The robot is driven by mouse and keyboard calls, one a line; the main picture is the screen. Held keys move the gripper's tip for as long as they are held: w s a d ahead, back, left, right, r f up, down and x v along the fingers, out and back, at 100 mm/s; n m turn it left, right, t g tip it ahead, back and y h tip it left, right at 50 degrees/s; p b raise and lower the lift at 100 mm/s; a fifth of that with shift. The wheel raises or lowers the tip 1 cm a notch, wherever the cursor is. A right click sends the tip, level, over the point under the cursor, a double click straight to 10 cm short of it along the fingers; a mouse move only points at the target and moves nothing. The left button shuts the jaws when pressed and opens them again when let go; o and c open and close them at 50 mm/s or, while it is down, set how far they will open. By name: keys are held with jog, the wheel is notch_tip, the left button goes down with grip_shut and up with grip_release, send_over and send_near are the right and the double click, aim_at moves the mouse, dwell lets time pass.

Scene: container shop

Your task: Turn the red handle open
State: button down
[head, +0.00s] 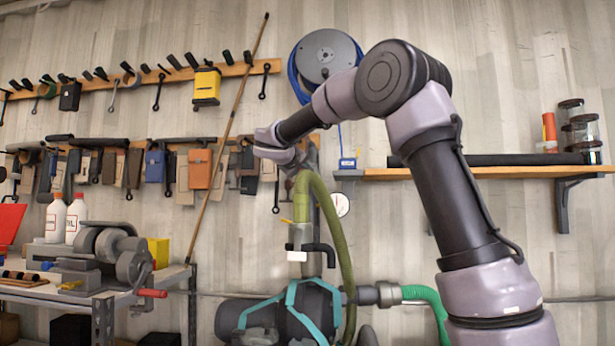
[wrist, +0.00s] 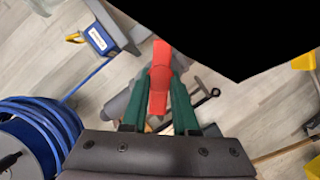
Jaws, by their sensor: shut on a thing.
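The red handle (wrist: 159,78) shows in the wrist view, long and narrow, running up between the two green fingers of my gripper (wrist: 158,98). My gripper is shut on it. A grey pipe or valve body lies behind the fingers, mostly covered by them. In the head view my arm reaches to the top of the upright pipework (head: 305,240) in front of the wall. There the red handle and my fingertips cannot be made out behind my wrist.
A blue hose reel (head: 328,55) hangs close behind my arm. A wooden shelf (head: 470,173) with jars is at right. A green-yellow hose (head: 338,235) curves down to a pump (head: 290,318). A workbench (head: 70,291) with a red-gripped vise stands at left.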

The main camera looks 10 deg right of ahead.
jog(key=shift+d+m+t+y, duration=0.15)
jog(key=shift+m+y, duration=0.95)
jog(key=shift+m, duration=0.6)
jog(key=shift+d+m+t+y, duration=0.15)
jog(key=shift+m+y, duration=0.95)
jog(key=shift+m, duration=0.6)
jog(key=shift+a, duration=0.1)
jog(key=c, duration=0.7)
grip_release()
jog(key=shift+r, duration=0.1)
jog(key=shift+s, duration=0.1)
jog(key=v, duration=1)
jog(key=shift+s+r, duration=0.15)
jog(key=shift+s, duration=0.2)
